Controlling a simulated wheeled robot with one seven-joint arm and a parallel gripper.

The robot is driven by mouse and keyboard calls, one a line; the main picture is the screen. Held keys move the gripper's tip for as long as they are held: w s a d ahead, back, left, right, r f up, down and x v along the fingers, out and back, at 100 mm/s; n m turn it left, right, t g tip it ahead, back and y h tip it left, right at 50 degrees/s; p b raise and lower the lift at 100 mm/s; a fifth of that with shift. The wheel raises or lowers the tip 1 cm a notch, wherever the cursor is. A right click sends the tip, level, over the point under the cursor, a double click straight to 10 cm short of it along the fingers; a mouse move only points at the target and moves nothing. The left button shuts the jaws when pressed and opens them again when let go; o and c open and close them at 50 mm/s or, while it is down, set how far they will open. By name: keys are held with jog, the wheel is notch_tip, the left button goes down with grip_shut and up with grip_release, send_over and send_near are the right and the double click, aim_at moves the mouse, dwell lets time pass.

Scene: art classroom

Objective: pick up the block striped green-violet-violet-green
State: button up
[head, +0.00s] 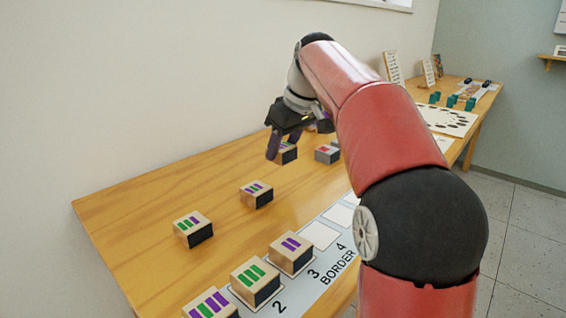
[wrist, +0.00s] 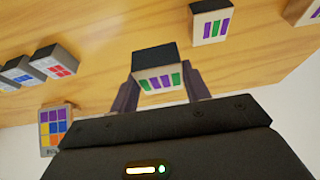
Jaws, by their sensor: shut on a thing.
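The block striped green-violet-violet-green (wrist: 160,82) is between the two fingers of my gripper (wrist: 159,88) in the wrist view, its striped face toward the camera and a dark side beyond. My gripper is shut on it, one finger on each side. In the head view my gripper (head: 284,146) is at the back of the table, pointing down, with the block (head: 288,154) partly hidden by a finger. I cannot tell whether the block touches the table or hangs just above it.
Two loose striped blocks (head: 193,230) (head: 256,194) stand on the wooden table (head: 135,215). More striped blocks (head: 290,253) stand on the white BORDER strip (head: 328,275), which has empty squares. A grey block with a red mark (head: 327,154) is close right of my gripper. The wall is behind.

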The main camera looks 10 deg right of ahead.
aim_at(282, 147)
notch_tip(282, 147, up, 13)
jog(key=shift+p, duration=0.3)
jog(key=shift+s, duration=0.1)
